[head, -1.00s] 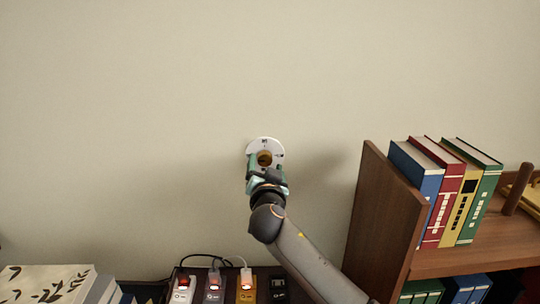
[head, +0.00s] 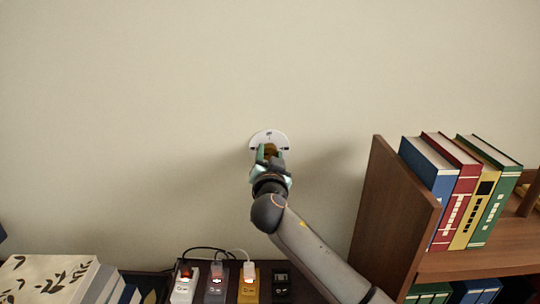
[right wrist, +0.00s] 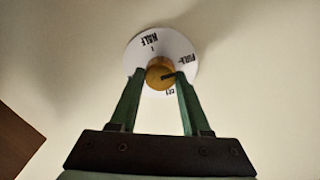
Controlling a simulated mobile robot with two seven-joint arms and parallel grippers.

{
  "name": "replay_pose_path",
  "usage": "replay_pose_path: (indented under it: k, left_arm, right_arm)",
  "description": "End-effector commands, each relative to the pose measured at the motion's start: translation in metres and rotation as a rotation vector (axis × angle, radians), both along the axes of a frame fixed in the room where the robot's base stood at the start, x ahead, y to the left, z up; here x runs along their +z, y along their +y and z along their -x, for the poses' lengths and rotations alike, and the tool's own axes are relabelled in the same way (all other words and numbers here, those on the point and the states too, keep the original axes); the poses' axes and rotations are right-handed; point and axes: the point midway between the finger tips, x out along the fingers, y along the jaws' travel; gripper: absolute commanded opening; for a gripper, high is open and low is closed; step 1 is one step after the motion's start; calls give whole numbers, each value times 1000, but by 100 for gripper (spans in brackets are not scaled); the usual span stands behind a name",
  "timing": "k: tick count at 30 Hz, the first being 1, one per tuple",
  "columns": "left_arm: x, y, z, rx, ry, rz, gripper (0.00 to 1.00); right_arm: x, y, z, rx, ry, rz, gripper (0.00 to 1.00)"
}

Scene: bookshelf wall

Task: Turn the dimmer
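The dimmer is a white round plate (head: 270,136) on the wall with a brass knob (head: 270,150) at its middle. The right wrist view shows the plate (right wrist: 182,52) with HALF at upper left, FULL at right and a small, hard-to-read label lower down. A dark pointer line on the knob (right wrist: 157,71) points right, below FULL. My right gripper (head: 271,154) is at the knob. Its green fingers (right wrist: 160,74) stand on either side of the knob, with thin gaps seeming to show, so it looks open around it. My left gripper is out of view.
A brown shelf (head: 398,215) with several upright books stands at the right. Below, a power strip (head: 265,290) carries several coloured switches, plugs and cables. A patterned box (head: 45,280) lies at lower left. The wall around the dimmer is clear.

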Motion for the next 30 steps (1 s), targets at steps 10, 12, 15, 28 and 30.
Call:
replay_pose_path:
  k: [10, 12, 15, 28, 30]
  left_arm:
    - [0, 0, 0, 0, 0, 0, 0]
    - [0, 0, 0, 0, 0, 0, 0]
    - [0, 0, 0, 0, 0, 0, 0]
    - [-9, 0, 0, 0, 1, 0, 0]
    - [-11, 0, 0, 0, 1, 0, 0]
  right_arm:
    - [0, 0, 0, 0, 0, 0, 6]
    - [0, 0, 0, -1, 0, 0, 0]
    - [0, 0, 0, -1, 0, 0, 0]
    - [-2, 1, 0, 1, 2, 109, 0]
    - [-3, 0, 0, 0, 2, 157, 0]
